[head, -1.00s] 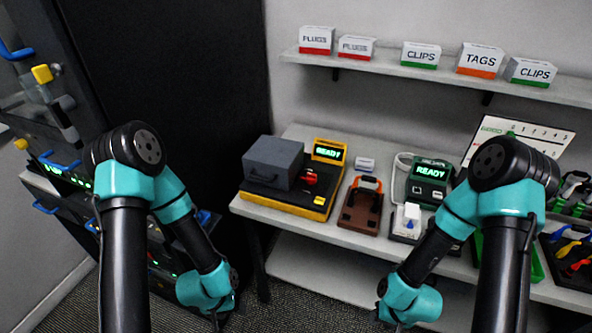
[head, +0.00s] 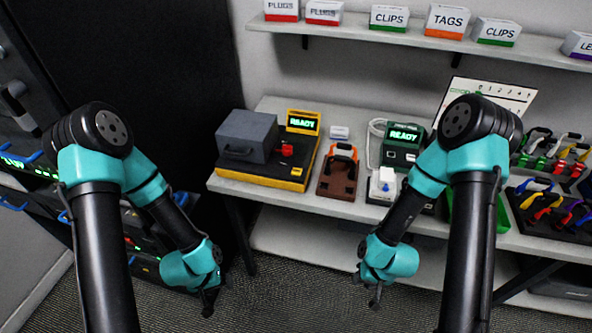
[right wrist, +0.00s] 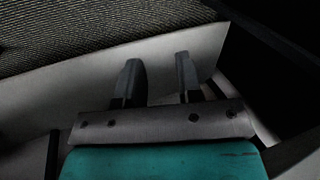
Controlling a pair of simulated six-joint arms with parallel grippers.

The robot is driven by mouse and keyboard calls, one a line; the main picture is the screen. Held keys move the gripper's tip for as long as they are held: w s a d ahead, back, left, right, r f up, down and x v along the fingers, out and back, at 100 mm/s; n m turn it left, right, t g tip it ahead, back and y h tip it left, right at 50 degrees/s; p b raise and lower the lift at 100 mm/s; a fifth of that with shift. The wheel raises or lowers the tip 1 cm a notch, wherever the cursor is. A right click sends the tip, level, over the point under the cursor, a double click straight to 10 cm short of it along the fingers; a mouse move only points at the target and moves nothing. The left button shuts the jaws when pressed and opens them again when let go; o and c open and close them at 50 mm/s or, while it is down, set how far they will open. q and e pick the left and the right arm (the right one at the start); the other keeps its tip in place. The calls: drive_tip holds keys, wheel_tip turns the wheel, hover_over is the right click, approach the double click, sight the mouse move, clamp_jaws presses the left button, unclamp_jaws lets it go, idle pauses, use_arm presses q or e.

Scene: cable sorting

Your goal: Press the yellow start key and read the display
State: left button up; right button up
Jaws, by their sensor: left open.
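The yellow-framed machine (head: 258,190) stands on the bench with a grey box-shaped housing (head: 247,136) and a red part. Its display (head: 302,122) glows green and reads READY. A small yellow key (head: 296,172) appears on its dark front edge. My left gripper (head: 209,300) hangs low, in front of and below the bench, apart from the machine; it is open and empty. My right gripper (head: 374,298) also hangs below the bench edge; in the right wrist view its two fingers (right wrist: 157,70) stand apart with nothing between them.
A green device (head: 403,143) also reads READY, with a white-and-blue piece (head: 383,182) before it. A brown holder with an orange handle (head: 338,176) stands between the machines. Colored tools (head: 556,205) lie right. Labeled boxes line the shelf (head: 400,38). A dark rack stands left.

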clamp_jaws()
idle(1.4)
